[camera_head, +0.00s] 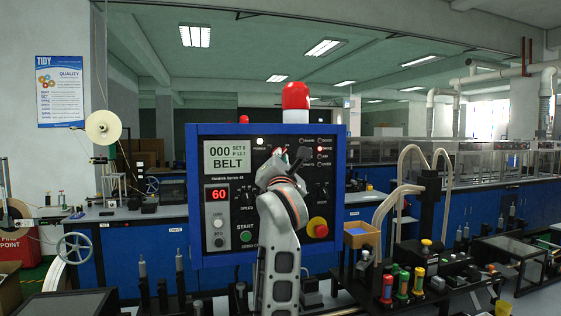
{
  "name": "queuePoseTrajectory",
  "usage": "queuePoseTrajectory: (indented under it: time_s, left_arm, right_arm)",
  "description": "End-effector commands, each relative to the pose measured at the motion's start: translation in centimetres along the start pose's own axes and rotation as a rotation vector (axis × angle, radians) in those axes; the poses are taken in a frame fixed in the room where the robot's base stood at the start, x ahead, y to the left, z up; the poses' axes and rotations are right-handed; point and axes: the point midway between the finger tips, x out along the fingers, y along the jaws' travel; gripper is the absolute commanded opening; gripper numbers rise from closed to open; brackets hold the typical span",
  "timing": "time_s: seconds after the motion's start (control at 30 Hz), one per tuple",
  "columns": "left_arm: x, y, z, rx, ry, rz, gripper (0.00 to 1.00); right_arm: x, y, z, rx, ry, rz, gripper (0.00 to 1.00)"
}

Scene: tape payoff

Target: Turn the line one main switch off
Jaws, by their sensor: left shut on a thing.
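My left gripper (291,158) is at the upper middle of the face, shut on what seems to be the main switch there. The gripper hides most of that switch, so its setting cannot be read. A white lamp (260,142) is lit to the left of the gripper. The display (227,157) reads BELT. My right gripper is not in view.
A red emergency button (317,228) on yellow sits right of my arm. A green start button (246,236) and a red 60 readout (217,195) are to the left. A red beacon (296,96) tops the panel. Bottles and fittings crowd the bench at lower right.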

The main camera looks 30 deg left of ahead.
Motion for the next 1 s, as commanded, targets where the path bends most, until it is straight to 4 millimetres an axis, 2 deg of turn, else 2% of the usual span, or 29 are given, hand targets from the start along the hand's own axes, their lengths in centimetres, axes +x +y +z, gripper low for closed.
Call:
queuePoseTrajectory:
  time_s: [0.23,0.8,0.9,1.0]
  left_arm:
    - [-0.1,-0.6,-0.3,-0.130,-0.002,0.055,0.00]
    - [0.1,-1.2,-0.2,-0.618,0.002,0.256,0.00]
    - [0.1,-1.2,-0.1,-0.707,0.003,0.291,0.00]
    - [0.1,-1.3,0.0,-0.795,0.003,0.328,0.00]
  right_arm:
    - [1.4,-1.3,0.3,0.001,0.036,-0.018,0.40]
    - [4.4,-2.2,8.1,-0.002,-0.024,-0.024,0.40]
    - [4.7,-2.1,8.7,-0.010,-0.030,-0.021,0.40]
    - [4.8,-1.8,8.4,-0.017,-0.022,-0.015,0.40]
